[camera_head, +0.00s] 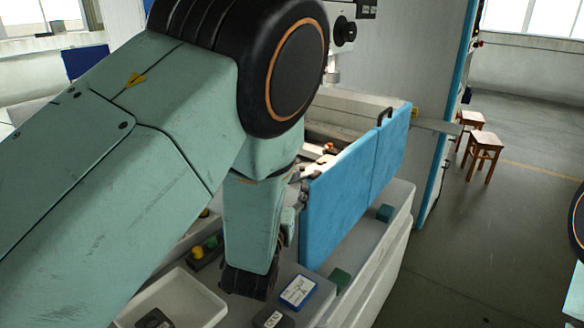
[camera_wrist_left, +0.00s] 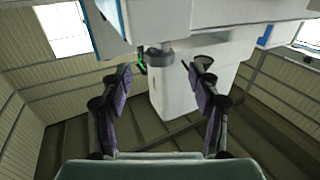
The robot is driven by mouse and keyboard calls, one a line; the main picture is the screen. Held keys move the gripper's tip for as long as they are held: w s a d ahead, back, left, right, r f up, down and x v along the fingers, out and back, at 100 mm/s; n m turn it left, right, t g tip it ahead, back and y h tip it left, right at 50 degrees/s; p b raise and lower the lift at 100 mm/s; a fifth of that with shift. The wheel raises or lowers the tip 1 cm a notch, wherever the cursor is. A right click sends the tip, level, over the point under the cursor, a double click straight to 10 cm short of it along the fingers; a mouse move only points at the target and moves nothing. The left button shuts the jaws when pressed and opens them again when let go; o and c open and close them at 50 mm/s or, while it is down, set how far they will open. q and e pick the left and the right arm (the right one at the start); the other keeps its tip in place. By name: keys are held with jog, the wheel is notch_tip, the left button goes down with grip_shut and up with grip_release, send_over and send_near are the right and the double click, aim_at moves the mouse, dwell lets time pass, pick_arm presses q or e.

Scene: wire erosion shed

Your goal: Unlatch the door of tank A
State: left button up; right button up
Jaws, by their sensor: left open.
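The blue door panels (camera_head: 345,205) stand upright along the front of the light grey tank (camera_head: 350,104) in the head view, with a seam between them. A black hooked part (camera_head: 384,116) sits at the top edge near that seam; I cannot tell if it is the latch. My left arm crosses the head view and hides the near end of the tank and my left gripper's fingers. In the left wrist view my left gripper (camera_wrist_left: 158,88) is open, with nothing between its fingers. No door shows there. My right gripper is out of view.
Two wooden stools (camera_head: 485,151) (camera_head: 468,122) stand at right on open floor. A white machine column (camera_wrist_left: 178,100) rises beyond the left fingers.

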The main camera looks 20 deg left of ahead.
pick_arm(q)
jog(key=w, duration=0.2)
jog(key=w+b, duration=0.1)
jog(key=w, duration=0.1)
jog(key=w+b, duration=0.1)
jog(key=w, duration=0.1)
jog(key=shift+w+a, duration=0.2)
jog(key=shift+a, duration=0.2)
jog(key=shift+w+d+f, duration=0.1)
jog(key=shift+w+d, duration=0.05)
jog(key=shift+w, duration=0.45)
jog(key=shift+s, duration=0.2)
jog(key=shift+s+r, duration=0.3)
jog(key=c, duration=0.3)
jog(key=shift+w+f, duration=0.2)
jog(key=shift+w, duration=0.1)
jog(key=c, duration=0.9)
